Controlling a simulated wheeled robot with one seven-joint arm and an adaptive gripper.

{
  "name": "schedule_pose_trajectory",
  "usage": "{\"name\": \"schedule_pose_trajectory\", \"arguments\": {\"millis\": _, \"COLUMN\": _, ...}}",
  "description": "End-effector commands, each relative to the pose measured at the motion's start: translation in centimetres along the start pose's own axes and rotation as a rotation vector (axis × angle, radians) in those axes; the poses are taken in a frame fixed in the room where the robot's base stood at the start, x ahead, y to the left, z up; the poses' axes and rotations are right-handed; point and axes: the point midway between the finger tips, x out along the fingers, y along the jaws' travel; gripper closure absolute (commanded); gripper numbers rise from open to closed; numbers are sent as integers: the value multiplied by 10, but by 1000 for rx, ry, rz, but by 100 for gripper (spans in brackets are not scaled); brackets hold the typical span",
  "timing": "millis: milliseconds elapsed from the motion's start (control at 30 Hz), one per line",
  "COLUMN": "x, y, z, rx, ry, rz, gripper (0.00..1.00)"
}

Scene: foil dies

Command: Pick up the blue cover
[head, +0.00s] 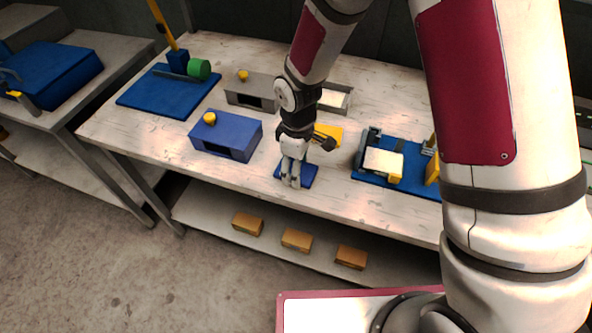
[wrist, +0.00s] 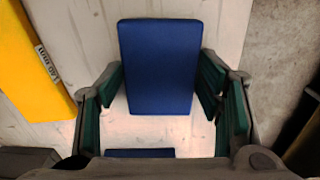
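A flat blue slab (head: 311,175) lies on the wooden table near its front edge. In the wrist view the blue slab (wrist: 160,65) shows between my two fingers, its upper side facing the camera. My gripper (head: 291,183) points down over it. In the wrist view the fingers of my gripper (wrist: 163,72) are spread, one on each side of the slab; I cannot tell whether the tips touch it. A second blue strip (wrist: 140,153) shows at the bottom of the wrist view, partly hidden. A blue box with a yellow knob (head: 225,135) stands to the left.
A yellow block (head: 329,132) lies behind my gripper, and shows at left in the wrist view (wrist: 30,65). A grey box with a yellow knob (head: 250,90) stands behind. A blue base with a fixture (head: 425,188) is to the right. Small orange boxes (head: 297,240) sit on the lower shelf.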

Motion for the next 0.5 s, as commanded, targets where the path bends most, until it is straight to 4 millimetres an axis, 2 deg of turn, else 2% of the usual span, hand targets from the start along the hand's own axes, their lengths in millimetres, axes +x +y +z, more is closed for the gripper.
{"name": "schedule_pose_trajectory", "arguments": {"millis": 33, "x": 0, "y": 0, "z": 0, "rx": 0, "ry": 0, "rz": 0, "gripper": 59}}
{"name": "schedule_pose_trajectory", "arguments": {"millis": 100, "x": 0, "y": 0, "z": 0, "rx": 0, "ry": 0, "rz": 0, "gripper": 70}}
{"name": "schedule_pose_trajectory", "arguments": {"millis": 500, "x": -3, "y": 0, "z": 0, "rx": 0, "ry": 1, "rz": 0, "gripper": 70}}
